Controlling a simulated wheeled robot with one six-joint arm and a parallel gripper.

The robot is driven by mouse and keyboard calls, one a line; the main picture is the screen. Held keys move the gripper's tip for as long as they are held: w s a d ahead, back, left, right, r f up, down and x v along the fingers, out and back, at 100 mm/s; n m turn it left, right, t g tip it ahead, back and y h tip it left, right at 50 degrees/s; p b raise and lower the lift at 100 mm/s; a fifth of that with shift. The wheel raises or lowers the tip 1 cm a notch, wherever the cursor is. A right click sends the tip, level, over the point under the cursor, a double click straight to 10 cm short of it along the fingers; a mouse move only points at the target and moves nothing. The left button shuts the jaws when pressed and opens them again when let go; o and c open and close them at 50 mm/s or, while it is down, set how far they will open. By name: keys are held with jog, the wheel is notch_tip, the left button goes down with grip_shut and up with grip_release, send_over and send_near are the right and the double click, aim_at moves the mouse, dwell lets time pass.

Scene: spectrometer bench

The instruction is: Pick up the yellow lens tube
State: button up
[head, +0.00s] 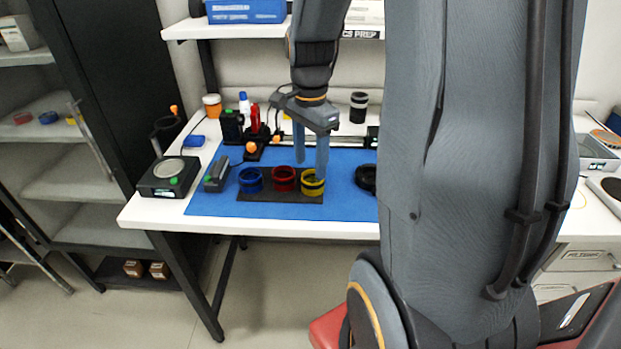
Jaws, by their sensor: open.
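The yellow lens tube (313,186) stands at the right end of a dark holder plate (281,197) on the blue mat. A red lens tube (285,179) and a blue lens tube (251,180) stand to its left on the same plate. My gripper (311,168) points down with its blue fingers apart. It is open and empty. One finger overlaps the back of the yellow tube in the picture; I cannot tell whether it touches.
The blue mat (215,207) covers much of the white bench. Behind stand optical parts on a rail (345,141) and a black cylinder (358,107). A dark ring (366,178) lies right of the plate. A device with a round plate (168,177) stands left. My arm hides the right side.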

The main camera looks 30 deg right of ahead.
aim_at(310, 183)
jog(key=shift+s+a+f+p, duration=0.1)
jog(key=shift+f+p, duration=0.3)
jog(key=shift+f, duration=0.95)
jog(key=shift+s+a+f+p, duration=0.1)
jog(key=shift+f+p, duration=0.25)
jog(key=shift+f, duration=0.95)
jog(key=shift+d, duration=0.1)
jog(key=c, duration=0.9)
